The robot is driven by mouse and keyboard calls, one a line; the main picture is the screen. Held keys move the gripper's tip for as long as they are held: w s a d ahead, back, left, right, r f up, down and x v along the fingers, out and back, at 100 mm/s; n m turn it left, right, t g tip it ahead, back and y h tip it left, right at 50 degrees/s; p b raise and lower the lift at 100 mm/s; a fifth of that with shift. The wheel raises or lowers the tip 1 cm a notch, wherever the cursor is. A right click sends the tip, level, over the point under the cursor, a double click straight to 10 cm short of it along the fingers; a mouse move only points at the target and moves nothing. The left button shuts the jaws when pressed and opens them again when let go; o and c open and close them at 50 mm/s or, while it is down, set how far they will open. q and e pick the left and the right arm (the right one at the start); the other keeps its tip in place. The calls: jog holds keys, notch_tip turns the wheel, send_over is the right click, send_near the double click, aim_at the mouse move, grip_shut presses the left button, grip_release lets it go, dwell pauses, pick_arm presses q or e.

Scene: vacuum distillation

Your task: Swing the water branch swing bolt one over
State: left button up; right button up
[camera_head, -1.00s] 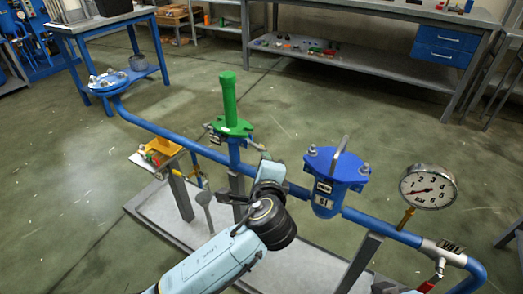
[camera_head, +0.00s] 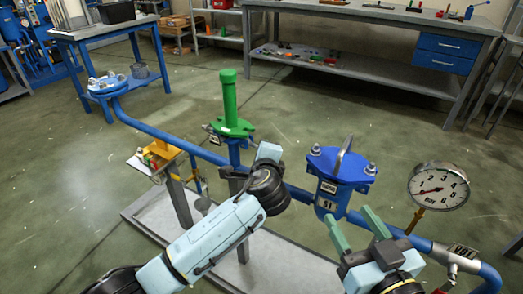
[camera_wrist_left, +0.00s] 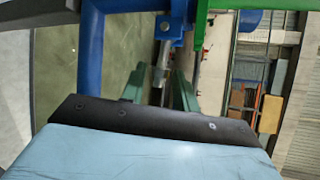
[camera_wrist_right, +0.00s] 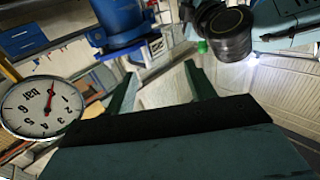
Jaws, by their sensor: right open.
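A blue capped housing (camera_head: 338,170) with bolts on its lid and a grey bar on top stands on the blue pipe. A green capped housing (camera_head: 232,125) with a tall green post stands left of it. My left gripper is hidden behind its own arm in the head view, near the green housing. In the left wrist view my left gripper (camera_wrist_left: 159,78) has its fingers apart, with a metal bolt (camera_wrist_left: 160,75) seen between them; contact is unclear. My right gripper (camera_head: 350,212) is open and empty, below and in front of the blue housing. The water branch is not identifiable by label.
A pressure gauge (camera_head: 438,186) stands close right of my right gripper. The blue pipe (camera_head: 165,135) runs across above a grey base plate (camera_head: 265,268). A yellow part (camera_head: 162,150) sits left. A workbench (camera_head: 400,20) stands behind, with open floor between.

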pick_arm(q)
jog(key=b+x, duration=0.1)
jog(key=x, duration=0.2)
jog(key=shift+f+b, duration=0.1)
jog(key=shift+b, duration=0.2)
jog(key=shift+w, duration=0.4)
pick_arm(e)
notch_tip(320, 180, up, 7)
jog(key=s+t+y, duration=0.1)
jog(key=t, duration=0.4)
jog(key=shift+s+a+r+y, duration=0.15)
jog(key=shift+s+a+y, duration=0.25)
pick_arm(q)
grip_shut()
